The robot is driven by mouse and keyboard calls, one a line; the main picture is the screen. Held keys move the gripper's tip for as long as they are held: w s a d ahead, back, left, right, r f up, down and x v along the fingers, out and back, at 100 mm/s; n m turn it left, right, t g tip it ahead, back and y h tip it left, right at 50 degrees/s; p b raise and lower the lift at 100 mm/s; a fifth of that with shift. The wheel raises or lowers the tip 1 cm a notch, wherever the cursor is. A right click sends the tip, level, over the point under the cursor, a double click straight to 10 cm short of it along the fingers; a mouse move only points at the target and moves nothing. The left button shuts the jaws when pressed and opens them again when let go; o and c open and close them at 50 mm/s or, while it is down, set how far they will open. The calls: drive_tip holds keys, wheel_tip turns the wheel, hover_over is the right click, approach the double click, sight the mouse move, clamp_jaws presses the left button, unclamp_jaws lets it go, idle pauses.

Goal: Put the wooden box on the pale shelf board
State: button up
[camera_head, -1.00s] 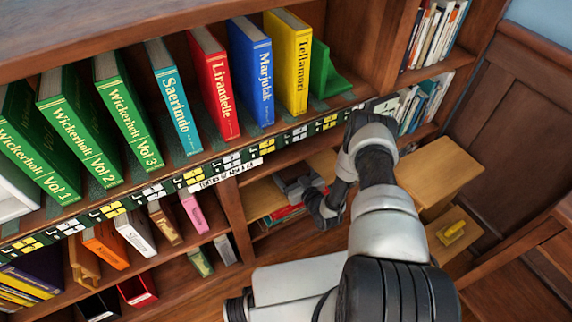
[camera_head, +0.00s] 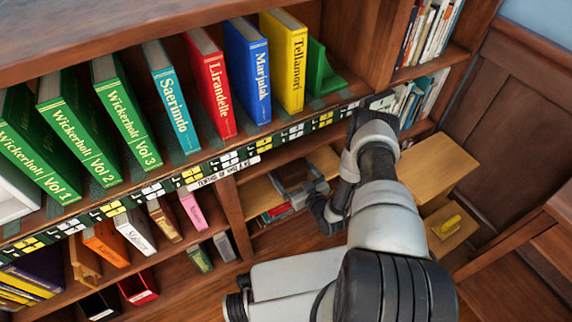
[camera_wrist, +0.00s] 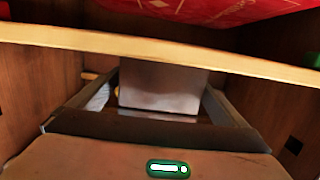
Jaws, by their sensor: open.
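The wooden box (camera_head: 291,173) is dark brown and stands on the pale shelf board (camera_head: 262,197) in the lower bookcase bay. In the wrist view the box (camera_wrist: 165,86) shows between my fingers, its far edge partly behind the front edge of the pale board (camera_wrist: 150,45). My gripper (camera_head: 306,191) is at the near side of the box, open, with one finger on either side. I cannot tell whether the fingers still touch the box. Part of the box is hidden by my gripper in the head view.
Red books (camera_head: 277,213) lie below the pale board. An upright divider (camera_head: 233,215) bounds the bay on the left. Above is a shelf with large books such as the blue one (camera_head: 247,72).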

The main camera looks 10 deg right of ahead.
drive_tip(key=p+v, duration=0.1)
drive_tip(key=v, duration=0.7)
drive_tip(key=shift+s+p, duration=0.1)
drive_tip(key=shift+p, duration=0.25)
drive_tip(key=shift+s, duration=0.1)
